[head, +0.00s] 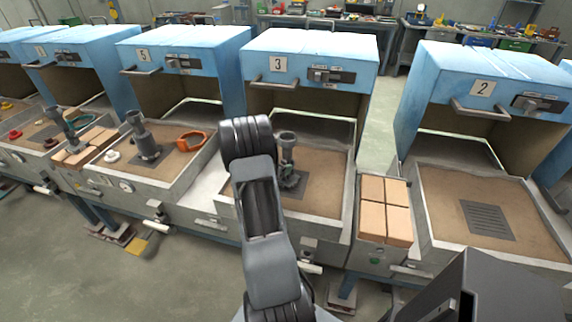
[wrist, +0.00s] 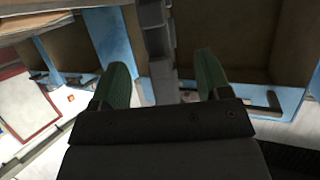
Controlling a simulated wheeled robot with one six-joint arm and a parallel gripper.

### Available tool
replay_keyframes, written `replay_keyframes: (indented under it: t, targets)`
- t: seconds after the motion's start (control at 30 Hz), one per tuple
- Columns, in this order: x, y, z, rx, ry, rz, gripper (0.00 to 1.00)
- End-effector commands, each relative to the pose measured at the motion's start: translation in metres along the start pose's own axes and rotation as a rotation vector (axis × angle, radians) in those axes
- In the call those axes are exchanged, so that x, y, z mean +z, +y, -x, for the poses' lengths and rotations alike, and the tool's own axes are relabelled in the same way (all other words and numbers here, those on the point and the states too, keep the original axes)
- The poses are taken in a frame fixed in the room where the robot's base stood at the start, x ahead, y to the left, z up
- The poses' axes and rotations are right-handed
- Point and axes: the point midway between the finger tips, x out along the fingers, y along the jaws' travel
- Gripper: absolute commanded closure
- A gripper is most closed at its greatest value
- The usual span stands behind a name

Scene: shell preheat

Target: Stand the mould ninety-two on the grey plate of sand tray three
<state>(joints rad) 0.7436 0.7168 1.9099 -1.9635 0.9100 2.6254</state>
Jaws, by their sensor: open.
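Sand tray three (head: 340,215), under the blue hood marked 3, has a dark grey plate (head: 298,186) in its sand. A grey mould (head: 287,148) with a flared top stands upright at this plate, partly hidden by my arm; no number is legible on it.
Tray five holds another grey mould (head: 139,135) and an orange ring (head: 190,141). Tray two has a bare grey plate (head: 487,220). Tan blocks (head: 384,210) fill the box between trays three and two. The blue hood (head: 310,58) overhangs tray three's back.

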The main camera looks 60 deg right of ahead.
Motion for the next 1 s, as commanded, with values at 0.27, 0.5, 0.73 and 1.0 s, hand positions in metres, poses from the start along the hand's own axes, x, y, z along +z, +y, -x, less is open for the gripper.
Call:
replay_keyframes:
  t: [0.27, 0.5, 0.73, 1.0]
  targets:
    - [0.001, 0.0, 0.05, -0.002, 0.001, 0.0, 0.3]
    - [0.001, 0.0, 0.07, 0.0, 0.0, 0.0, 0.3]
    - [-0.003, 0.001, 0.08, 0.006, -0.008, 0.017, 0.3]
    - [-0.018, 0.014, 0.178, 0.017, -0.199, 0.311, 0.3]
